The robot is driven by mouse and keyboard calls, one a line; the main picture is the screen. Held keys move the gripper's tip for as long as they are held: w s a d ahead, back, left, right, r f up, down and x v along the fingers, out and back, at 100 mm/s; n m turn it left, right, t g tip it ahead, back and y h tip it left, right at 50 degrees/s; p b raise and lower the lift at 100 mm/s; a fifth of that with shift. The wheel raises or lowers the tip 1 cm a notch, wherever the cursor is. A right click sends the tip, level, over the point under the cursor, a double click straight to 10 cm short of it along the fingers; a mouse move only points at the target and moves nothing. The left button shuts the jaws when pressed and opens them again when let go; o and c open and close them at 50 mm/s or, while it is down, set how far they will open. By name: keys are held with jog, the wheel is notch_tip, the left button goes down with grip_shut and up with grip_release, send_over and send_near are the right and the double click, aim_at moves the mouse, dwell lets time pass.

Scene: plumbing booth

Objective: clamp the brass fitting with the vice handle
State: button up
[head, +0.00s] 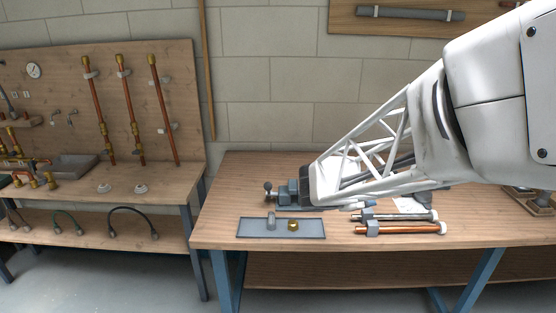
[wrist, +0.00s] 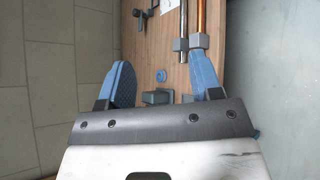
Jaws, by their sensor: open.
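The brass fitting (head: 293,225) sits on a grey-blue tray (head: 253,234) near the front edge of the workbench, beside a grey upright piece (head: 271,221). A blue-grey vice (head: 286,193) with a round-knobbed handle (head: 268,187) stands behind the tray, partly hidden by my arm. My gripper (wrist: 160,60) is open, with its two blue fingers spread apart in the wrist view. Small blue and grey parts show low between the fingers; I cannot tell which belong to the vice. The brass fitting is not visible in the wrist view.
A copper pipe (head: 405,230) and a steel pipe (head: 400,217) lie to the right of the tray, with grey blocks at their left ends. The workbench (head: 225,215) is clear left of the tray. A second bench (head: 160,187) with pipes on a backboard stands at left.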

jog(key=w+a+f+n+t, duration=0.2)
jog(key=w+a+n+t, duration=0.1)
jog(key=w+a+n, duration=0.3)
jog(key=n+t+y, duration=0.7)
jog(key=n+y, duration=0.3)
jog(key=n, duration=0.5)
send_near(268, 184)
jog(key=w, duration=0.1)
jog(key=w+f, duration=0.1)
jog(key=w, duration=0.1)
jog(key=w+f, duration=0.1)
jog(key=w, duration=0.1)
jog(key=shift+w, duration=0.1)
jog(key=shift+w, duration=3.8)
jog(key=shift+r, duration=0.1)
grip_shut()
